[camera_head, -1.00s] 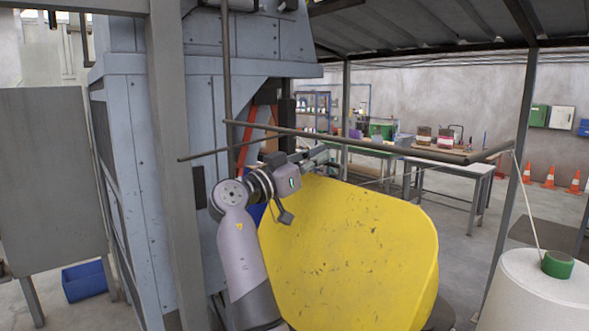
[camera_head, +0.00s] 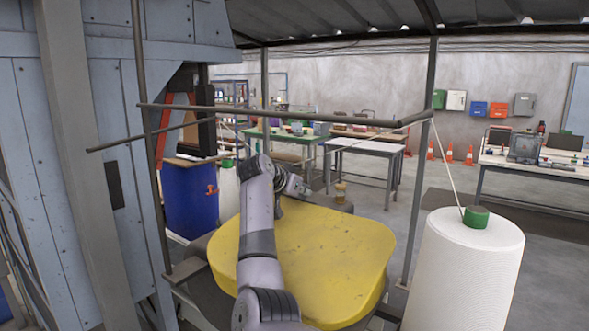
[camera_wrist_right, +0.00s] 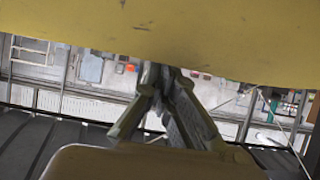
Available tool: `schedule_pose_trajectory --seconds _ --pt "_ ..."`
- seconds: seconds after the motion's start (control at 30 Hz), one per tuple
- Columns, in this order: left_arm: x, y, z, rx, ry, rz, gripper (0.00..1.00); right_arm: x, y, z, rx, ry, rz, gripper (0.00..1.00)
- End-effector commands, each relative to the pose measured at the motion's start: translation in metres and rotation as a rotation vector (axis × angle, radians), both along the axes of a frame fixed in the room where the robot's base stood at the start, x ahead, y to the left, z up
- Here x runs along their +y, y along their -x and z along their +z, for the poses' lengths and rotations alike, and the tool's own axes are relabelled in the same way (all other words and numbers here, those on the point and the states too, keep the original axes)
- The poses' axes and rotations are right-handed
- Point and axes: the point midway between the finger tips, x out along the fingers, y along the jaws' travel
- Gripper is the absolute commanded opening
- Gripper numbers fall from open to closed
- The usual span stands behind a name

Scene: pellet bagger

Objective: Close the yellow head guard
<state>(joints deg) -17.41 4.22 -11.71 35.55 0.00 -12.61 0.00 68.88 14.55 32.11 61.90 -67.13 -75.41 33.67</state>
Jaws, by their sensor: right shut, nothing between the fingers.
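The yellow head guard (camera_head: 330,250) lies nearly level over a dark grey body in the head view, its broad face up. Whether any gap is left under its edge cannot be told. My right arm reaches across the guard, and my right gripper (camera_head: 299,188) is at its far edge, shut and empty. In the right wrist view the guard (camera_wrist_right: 220,35) fills the top, and the fingers (camera_wrist_right: 165,75) are close together against or just beside its edge. Contact there is unclear. My left gripper is out of view.
A large white thread spool (camera_head: 465,270) with a green top stands right of the guard, its thread running up to a horizontal bar (camera_head: 290,116). A blue barrel (camera_head: 190,200) and grey machine panels (camera_head: 75,190) stand at left. Tables stand behind; open floor lies between.

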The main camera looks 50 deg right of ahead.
Motion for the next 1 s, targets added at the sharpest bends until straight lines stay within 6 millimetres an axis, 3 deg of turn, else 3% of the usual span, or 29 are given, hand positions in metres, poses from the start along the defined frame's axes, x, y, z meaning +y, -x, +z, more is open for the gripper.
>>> schedule_pose_trajectory --seconds 0.2,0.4,1.0 --pt "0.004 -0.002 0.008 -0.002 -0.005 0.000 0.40 -0.014 -0.001 -0.039 0.011 -0.125 -0.001 0.00" --pt "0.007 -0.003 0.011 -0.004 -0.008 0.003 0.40 -0.019 -0.001 -0.060 0.015 -0.186 -0.001 0.00" --pt "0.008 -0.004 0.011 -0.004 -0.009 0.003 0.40 -0.020 -0.001 -0.070 0.018 -0.212 -0.001 0.00"
